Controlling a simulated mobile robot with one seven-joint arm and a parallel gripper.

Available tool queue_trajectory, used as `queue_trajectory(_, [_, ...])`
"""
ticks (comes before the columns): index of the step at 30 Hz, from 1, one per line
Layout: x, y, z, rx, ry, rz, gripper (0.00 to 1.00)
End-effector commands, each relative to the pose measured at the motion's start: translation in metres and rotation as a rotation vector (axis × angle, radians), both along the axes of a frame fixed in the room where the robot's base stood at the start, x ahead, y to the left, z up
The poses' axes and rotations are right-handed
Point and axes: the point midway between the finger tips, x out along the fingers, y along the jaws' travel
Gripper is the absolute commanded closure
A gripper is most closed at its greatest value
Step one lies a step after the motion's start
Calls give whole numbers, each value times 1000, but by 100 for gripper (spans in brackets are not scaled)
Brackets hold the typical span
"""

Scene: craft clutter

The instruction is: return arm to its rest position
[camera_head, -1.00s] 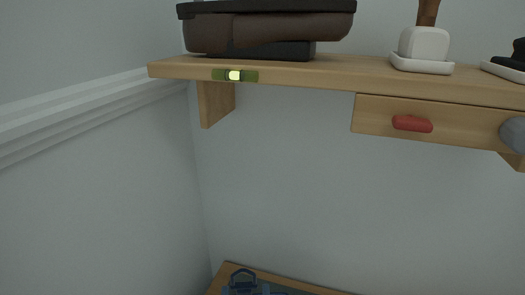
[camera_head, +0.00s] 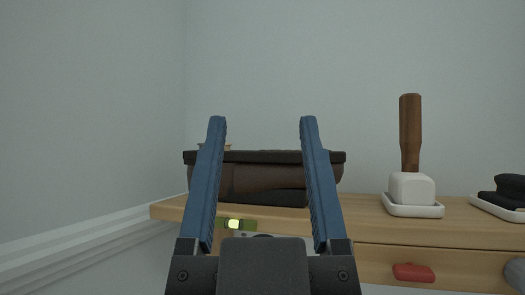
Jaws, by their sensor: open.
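My gripper (camera_head: 263,135) stands upright in the middle of the head view. Its two blue fingers point up and are spread wide apart. Nothing is held between them; the brown and black case on the shelf shows through the gap behind. The lower part of the gripper hides part of the shelf's front edge.
A wooden shelf (camera_head: 360,222) crosses the view. It carries the brown and black case (camera_head: 265,180), a white-headed mallet (camera_head: 411,187) upright in a white tray (camera_head: 413,211), and a black item (camera_head: 510,188) on another tray. A drawer with a red handle (camera_head: 413,272) is below. The wall above is bare.

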Motion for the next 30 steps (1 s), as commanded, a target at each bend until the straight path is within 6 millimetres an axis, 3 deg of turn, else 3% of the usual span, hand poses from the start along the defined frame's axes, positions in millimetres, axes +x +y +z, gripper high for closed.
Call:
queue_trajectory(4, [0, 0, 7, 0, 1, 0, 31])
queue_trajectory(8, [1, 0, 29, 0, 1, 0, 31])
queue_trajectory(30, [1, 1, 259, 0, 1, 3, 31])
